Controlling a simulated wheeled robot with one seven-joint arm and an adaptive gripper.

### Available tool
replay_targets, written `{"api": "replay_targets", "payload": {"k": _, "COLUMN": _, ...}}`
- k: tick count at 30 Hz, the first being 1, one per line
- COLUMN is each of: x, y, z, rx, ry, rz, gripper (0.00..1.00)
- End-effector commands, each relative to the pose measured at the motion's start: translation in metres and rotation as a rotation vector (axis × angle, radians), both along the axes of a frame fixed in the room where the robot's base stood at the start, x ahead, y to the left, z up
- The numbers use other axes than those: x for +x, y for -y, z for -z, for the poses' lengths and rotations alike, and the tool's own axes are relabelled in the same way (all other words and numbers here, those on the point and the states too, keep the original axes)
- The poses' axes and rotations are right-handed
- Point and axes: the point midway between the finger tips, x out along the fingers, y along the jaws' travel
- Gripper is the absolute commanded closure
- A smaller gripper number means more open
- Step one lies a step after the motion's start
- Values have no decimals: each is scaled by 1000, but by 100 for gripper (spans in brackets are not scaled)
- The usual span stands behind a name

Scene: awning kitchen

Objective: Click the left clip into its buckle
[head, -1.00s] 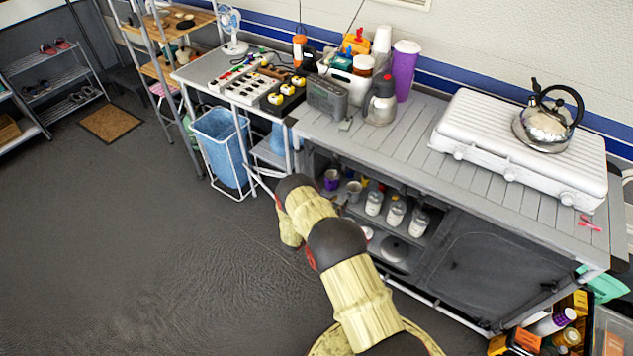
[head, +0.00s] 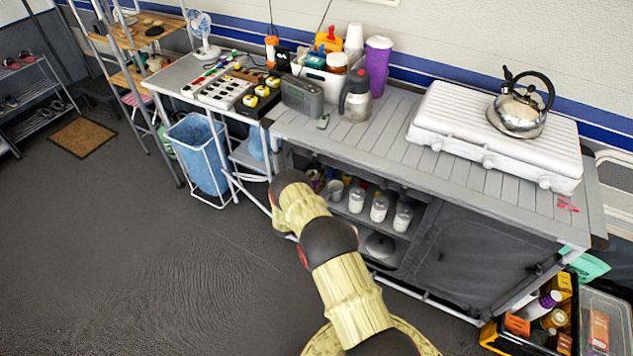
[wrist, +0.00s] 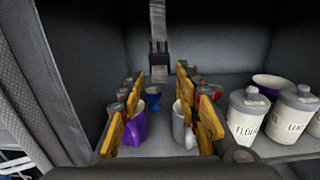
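In the wrist view a grey strap hangs from above with a dark buckle piece (wrist: 159,60) at its lower end, at the back of the cabinet's open compartment. In the head view the gripper is hidden by my arm and the cabinet, and no clip can be made out.
A purple mug (wrist: 134,129), a blue cup (wrist: 153,98) and a white mug (wrist: 180,125) stand low between or beside the fingers. Labelled jars (wrist: 246,116) stand to the right. A dark fabric side wall (wrist: 75,75) is at the left. The cabinet's countertop (head: 400,150) lies above.

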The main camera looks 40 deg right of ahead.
Motion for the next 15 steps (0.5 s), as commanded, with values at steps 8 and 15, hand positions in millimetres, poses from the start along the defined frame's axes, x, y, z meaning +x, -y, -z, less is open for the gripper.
{"api": "replay_targets", "payload": {"k": 8, "x": 0, "y": 0, "z": 0, "rx": 0, "ry": 0, "rz": 0, "gripper": 71}}
{"api": "replay_targets", "payload": {"k": 15, "x": 0, "y": 0, "z": 0, "rx": 0, "ry": 1, "rz": 0, "gripper": 84}}
